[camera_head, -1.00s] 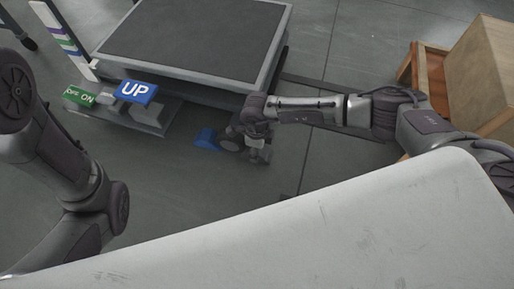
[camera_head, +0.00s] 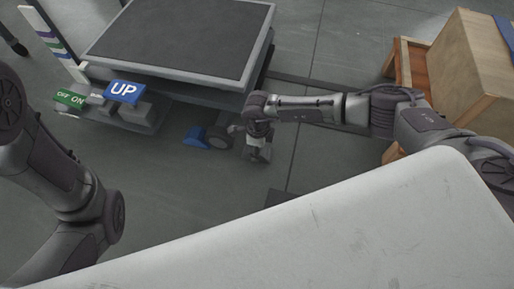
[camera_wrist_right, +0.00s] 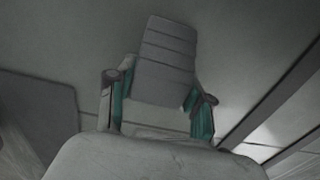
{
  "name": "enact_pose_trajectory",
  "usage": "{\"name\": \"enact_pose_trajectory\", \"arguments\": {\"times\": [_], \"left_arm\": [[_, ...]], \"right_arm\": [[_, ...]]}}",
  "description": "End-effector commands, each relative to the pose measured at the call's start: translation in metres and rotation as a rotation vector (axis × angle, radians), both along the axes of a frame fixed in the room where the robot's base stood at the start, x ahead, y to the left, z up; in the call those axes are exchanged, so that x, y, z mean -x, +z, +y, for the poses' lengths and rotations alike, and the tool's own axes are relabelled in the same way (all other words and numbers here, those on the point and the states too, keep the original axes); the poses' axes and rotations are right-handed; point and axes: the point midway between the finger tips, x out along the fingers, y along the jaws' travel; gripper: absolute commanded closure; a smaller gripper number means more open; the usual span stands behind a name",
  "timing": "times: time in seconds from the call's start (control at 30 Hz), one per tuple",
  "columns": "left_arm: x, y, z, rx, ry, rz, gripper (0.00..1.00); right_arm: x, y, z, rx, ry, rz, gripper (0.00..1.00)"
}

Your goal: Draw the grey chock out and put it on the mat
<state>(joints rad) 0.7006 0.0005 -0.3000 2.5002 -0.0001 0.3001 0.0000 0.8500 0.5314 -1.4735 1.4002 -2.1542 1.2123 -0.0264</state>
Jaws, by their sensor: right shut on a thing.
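The grey chock (camera_wrist_right: 165,60), a ribbed wedge, stands between the two fingers of my right gripper (camera_wrist_right: 160,108) in the right wrist view. The gripper is shut on it. In the head view my right gripper (camera_head: 258,153) is low over the floor, to the right of the lift's wheel (camera_head: 218,137) and apart from it. The chock is too small there to make out clearly. A dark flat patch (camera_head: 284,197), probably the mat, shows partly behind the white surface; it also seems to show at left in the right wrist view (camera_wrist_right: 38,100). My left gripper is out of view.
A blue chock (camera_head: 197,137) is on the left side of the wheel. The lift table (camera_head: 185,38) has a blue UP pedal (camera_head: 123,91) and a green OFF/ON sign (camera_head: 70,98). A wooden crate (camera_head: 485,65) stands at right. The floor around the dark patch is clear.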

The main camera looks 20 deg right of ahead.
Motion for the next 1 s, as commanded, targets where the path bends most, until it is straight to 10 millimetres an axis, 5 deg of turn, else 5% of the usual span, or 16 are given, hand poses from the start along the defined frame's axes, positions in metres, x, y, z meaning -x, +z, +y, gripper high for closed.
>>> {"name": "enact_pose_trajectory", "arguments": {"times": [0.2,0.57,1.0], "left_arm": [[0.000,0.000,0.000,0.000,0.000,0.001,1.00],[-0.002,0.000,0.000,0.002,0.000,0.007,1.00],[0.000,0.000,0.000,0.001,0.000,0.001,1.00]], "right_arm": [[-0.001,0.000,0.000,-0.001,0.000,-0.003,0.19],[-0.001,0.004,0.001,-0.001,0.000,-0.003,0.19],[-0.002,0.086,0.000,-0.003,0.000,-0.006,0.19]]}}
